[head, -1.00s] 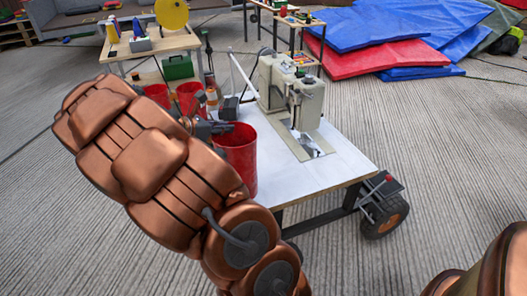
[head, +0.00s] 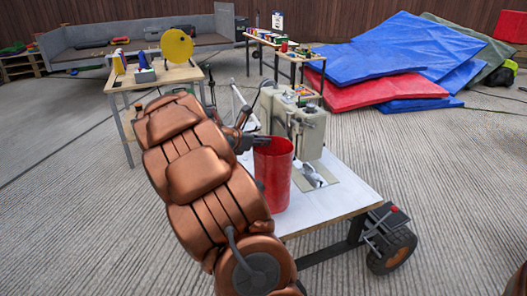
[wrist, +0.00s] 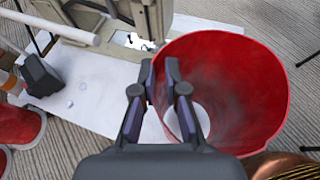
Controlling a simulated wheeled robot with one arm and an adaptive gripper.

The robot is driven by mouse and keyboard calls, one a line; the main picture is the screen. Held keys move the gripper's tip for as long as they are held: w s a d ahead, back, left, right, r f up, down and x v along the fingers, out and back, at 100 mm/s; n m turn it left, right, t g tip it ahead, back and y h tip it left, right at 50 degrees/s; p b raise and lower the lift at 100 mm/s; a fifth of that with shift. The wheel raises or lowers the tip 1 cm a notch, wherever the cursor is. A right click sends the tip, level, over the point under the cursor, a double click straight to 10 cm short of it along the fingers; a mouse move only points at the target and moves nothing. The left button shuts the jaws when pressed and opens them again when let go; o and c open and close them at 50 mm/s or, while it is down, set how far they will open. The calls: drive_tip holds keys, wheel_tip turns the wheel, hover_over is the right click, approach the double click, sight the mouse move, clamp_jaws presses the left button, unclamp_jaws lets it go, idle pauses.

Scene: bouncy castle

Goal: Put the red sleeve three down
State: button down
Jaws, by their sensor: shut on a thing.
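My gripper (wrist: 160,72) is shut on the wall of a red sleeve (wrist: 237,75), one finger inside the rim and one outside. In the head view, this red sleeve (head: 273,178) stands roughly upright in front of the sewing machine (head: 302,127), over the white table top (head: 336,196). My gripper (head: 259,142) is at its upper rim, partly hidden by my arm. I cannot tell whether the sleeve's base touches the table. White shows through its open bottom. Two more red sleeves, one clear (wrist: 20,124) and one cut off (wrist: 4,160), are at the left in the wrist view.
A dark block (wrist: 41,74) and small bits lie on the table left of the held sleeve. A wheel (head: 391,249) juts from the table's right side. A side table with a yellow disc (head: 177,46) stands behind. Blue and red mats (head: 375,60) lie at the back right.

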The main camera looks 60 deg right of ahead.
sight(258, 149)
drive_tip(key=f, duration=0.1)
drive_tip(key=f+b, duration=0.2)
drive_tip(key=shift+d+f, duration=0.25)
drive_tip(key=shift+f, duration=0.05)
drive_tip(key=c, duration=1.2)
unclamp_jaws()
drive_tip(key=p+v, duration=0.3)
drive_tip(key=v, duration=0.7)
drive_tip(key=s+a+f+m+y, duration=0.2)
drive_tip(key=s+a+m+y, duration=0.2)
drive_tip(key=s+a, duration=0.4)
drive_tip(key=s+a+f+m+y, duration=0.2)
drive_tip(key=s+a, duration=0.7)
drive_tip(key=a, duration=1)
drive_tip(key=s+a+f+m+y, duration=0.1)
drive_tip(key=s+a+m+y, duration=0.6)
drive_tip(key=a, duration=0.7)
drive_tip(key=shift+s+a+f+m+g+p, duration=0.15)
drive_tip(key=shift+s+f+m+g, duration=0.05)
drive_tip(key=shift+s+m, duration=0.35)
drive_tip(key=shift+s+a+f+m+g+p, duration=0.1)
drive_tip(key=shift+s+f+m+g+p, duration=0.1)
drive_tip(key=shift+s+m, duration=0.35)
